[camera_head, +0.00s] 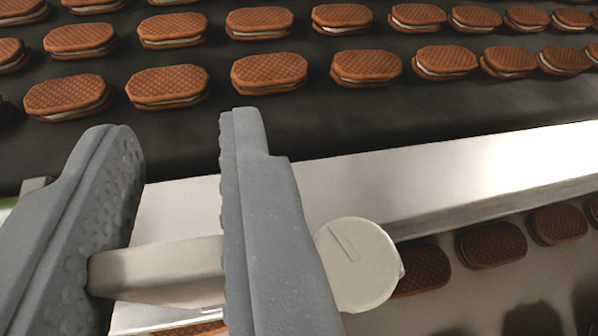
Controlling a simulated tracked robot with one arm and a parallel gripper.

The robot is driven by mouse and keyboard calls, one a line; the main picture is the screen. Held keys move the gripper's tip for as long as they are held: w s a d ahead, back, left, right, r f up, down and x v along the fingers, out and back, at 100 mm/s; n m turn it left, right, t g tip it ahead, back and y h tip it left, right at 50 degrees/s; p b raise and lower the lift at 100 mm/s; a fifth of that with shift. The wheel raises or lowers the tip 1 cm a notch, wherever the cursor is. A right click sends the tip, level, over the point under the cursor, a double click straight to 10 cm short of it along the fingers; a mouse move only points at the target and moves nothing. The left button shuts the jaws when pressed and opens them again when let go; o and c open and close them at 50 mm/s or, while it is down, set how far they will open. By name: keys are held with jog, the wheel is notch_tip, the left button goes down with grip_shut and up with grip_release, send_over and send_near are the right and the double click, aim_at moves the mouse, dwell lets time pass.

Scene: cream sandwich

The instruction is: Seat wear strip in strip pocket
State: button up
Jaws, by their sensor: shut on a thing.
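My gripper (178,122) shows at the lower left, with two grey fingers pointing up the picture. It is shut on a cream-coloured piece, which I take to be the wear strip (165,270). The strip's left end meets the ridged inner face of the left finger. It runs right, passing behind the right finger. A round cream end with a short straight groove (355,265) shows beyond that finger, and I cannot tell for sure that it is one piece with the strip. I cannot make out the strip pocket.
A pale metal rail (430,180) runs from lower left to upper right behind the fingers. Beyond it, a dark conveyor (500,115) carries rows of brown cream sandwiches (270,72). More brown biscuits (490,243) lie on a lower surface at right, below the rail.

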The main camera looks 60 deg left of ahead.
jog(key=shift+w+a+f, duration=0.1)
jog(key=shift+w, duration=0.4)
jog(key=shift+f, duration=1.7)
jog(key=shift+f, duration=0.1)
jog(key=o, duration=0.7)
jog(key=shift+c, duration=0.2)
jog(key=p+v, duration=0.1)
jog(key=v, duration=1.1)
